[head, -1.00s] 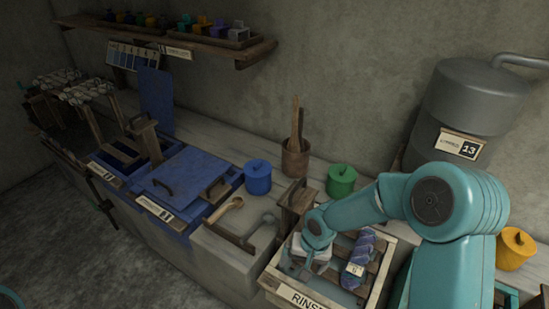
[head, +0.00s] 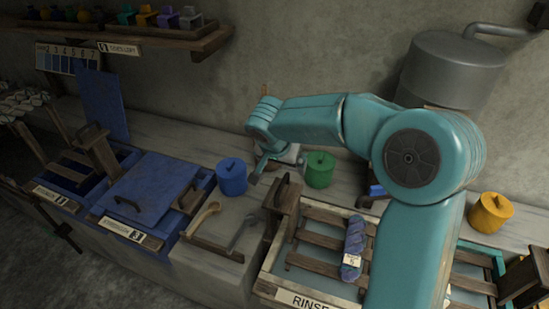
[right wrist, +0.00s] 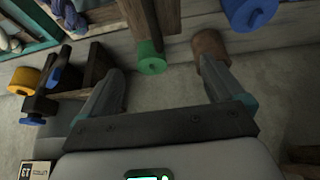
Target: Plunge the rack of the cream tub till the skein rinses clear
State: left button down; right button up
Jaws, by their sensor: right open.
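The cream tub (head: 268,262), labelled RINSE, stands at the front of the counter. Its slatted wooden rack (head: 318,241) sits inside, with a wooden upright and dark handle (head: 284,190) at the left end. A blue-purple skein (head: 352,238) with a small tag lies across the slats. My right gripper (head: 268,172) is behind and left of the tub, near the blue and green jars, open and empty. Its spread fingers show in the right wrist view (right wrist: 162,88), with nothing between them but the green jar beyond. My left gripper is out of view.
A blue jar (head: 231,178) and a green jar (head: 319,170) stand close to the right gripper. Blue vats (head: 158,194) are farther left; a yellow jar (head: 490,212) stands right.

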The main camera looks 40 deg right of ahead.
aim_at(281, 183)
jog(key=f+b, duration=0.1)
jog(key=f, duration=0.1)
jog(key=f+b, duration=0.1)
jog(key=f, duration=0.2)
jog(key=f+b, duration=0.1)
jog(key=f, duration=0.1)
jog(key=shift+s+d+f, duration=0.15)
jog(key=shift+s+f, duration=0.1)
jog(key=shift+f, duration=0.15)
jog(key=shift+r, duration=0.2)
jog(key=shift+w+f, duration=0.2)
jog(key=shift+w, duration=0.2)
jog(key=shift+f+b, duration=0.2)
jog(key=shift+b, duration=0.3)
jog(key=shift+w, duration=0.1)
jog(key=shift+w+a, duration=0.1)
jog(key=shift+a, duration=0.1)
jog(key=shift+c, duration=0.4)
jog(key=shift+r, duration=0.1)
grip_shut()
